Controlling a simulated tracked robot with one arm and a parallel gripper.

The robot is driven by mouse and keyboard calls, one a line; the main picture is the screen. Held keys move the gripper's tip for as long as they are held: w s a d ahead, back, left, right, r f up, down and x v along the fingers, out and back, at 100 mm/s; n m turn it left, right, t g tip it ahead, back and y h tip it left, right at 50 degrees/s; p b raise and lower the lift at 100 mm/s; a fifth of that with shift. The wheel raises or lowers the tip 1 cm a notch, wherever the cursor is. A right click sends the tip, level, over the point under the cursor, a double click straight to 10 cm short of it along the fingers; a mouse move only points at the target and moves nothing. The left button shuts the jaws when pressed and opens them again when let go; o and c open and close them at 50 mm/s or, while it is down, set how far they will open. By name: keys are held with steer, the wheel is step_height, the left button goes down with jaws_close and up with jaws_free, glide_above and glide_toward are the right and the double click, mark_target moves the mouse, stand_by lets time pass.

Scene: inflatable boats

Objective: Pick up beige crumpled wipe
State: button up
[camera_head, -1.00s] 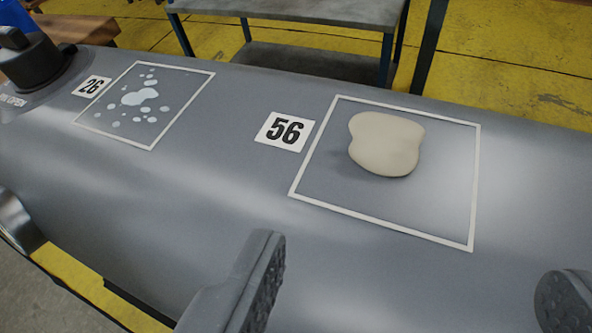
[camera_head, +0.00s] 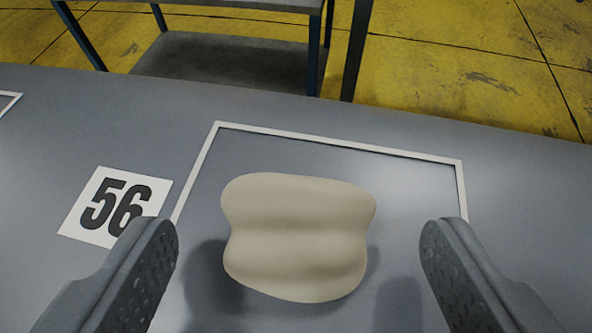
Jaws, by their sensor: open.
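The beige crumpled wipe (camera_head: 297,237) is a puffy, folded piece with soft ridges. My gripper (camera_head: 298,240) is open, with one dark grey finger at the lower left and one at the lower right. The wipe lies between the two fingers in the picture, with a gap on each side. A shadow falls on the tube at the wipe's left. I cannot tell how high the fingertips are above the tube.
A white label reading 56 (camera_head: 115,207) is on the tube left of the outline, partly behind the left finger. A grey metal table (camera_head: 230,62) with a lower shelf stands beyond the tube on a yellow floor (camera_head: 450,70). The tube right of the outline is clear.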

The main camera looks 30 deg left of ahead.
steer(key=shift+x, duration=0.85)
steer(key=c, duration=1)
steer(key=shift+r, duration=0.1)
